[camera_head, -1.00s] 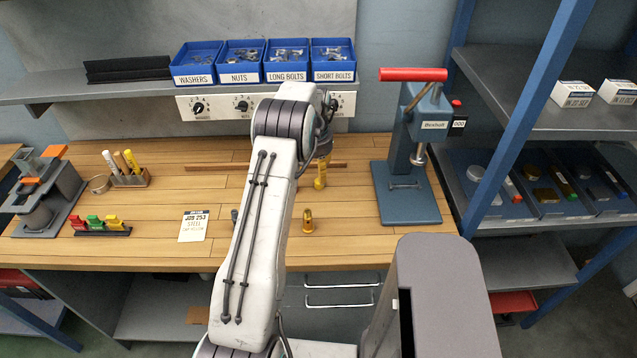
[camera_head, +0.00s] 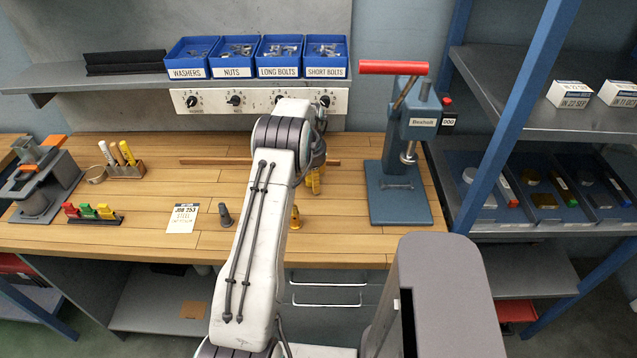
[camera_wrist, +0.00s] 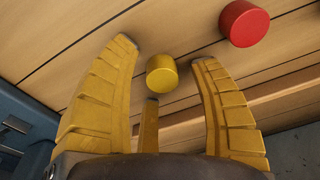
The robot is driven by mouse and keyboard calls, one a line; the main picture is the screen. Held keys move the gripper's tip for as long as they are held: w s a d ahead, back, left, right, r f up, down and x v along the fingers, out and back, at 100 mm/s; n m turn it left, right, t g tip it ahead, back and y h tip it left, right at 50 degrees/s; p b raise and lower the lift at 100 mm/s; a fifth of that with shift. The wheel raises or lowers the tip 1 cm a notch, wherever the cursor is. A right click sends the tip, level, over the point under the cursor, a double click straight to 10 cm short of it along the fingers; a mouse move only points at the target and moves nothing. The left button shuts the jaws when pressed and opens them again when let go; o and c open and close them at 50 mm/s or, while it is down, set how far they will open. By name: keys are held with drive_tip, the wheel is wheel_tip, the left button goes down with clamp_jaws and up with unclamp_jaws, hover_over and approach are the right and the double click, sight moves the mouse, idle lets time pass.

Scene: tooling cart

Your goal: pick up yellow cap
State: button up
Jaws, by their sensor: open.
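The yellow cap (camera_wrist: 161,75), a short round cylinder, is on the wooden bench in the wrist view. It appears between the spread yellow fingers of my gripper (camera_wrist: 164,52), near the fingertips. My gripper is open and empty. Whether any finger touches the cap, I cannot tell. In the head view my gripper (camera_head: 315,182) is low over the bench, partly behind my arm. I cannot make out the yellow cap there.
A red cap (camera_wrist: 244,23) sits near the yellow one. A blue press (camera_head: 398,195) with a red handle stands right of my gripper. A brass-coloured piece (camera_head: 295,218) and a dark grey peg (camera_head: 225,215) stand nearer the front. Blue bins (camera_head: 257,57) are on the shelf above.

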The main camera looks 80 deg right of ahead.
drive_tip(key=shift+f, duration=0.15)
drive_tip(key=shift+w, duration=0.2)
drive_tip(key=shift+c, duration=0.2)
drive_tip(key=c, duration=0.8)
drive_tip(key=shift+c, duration=0.2)
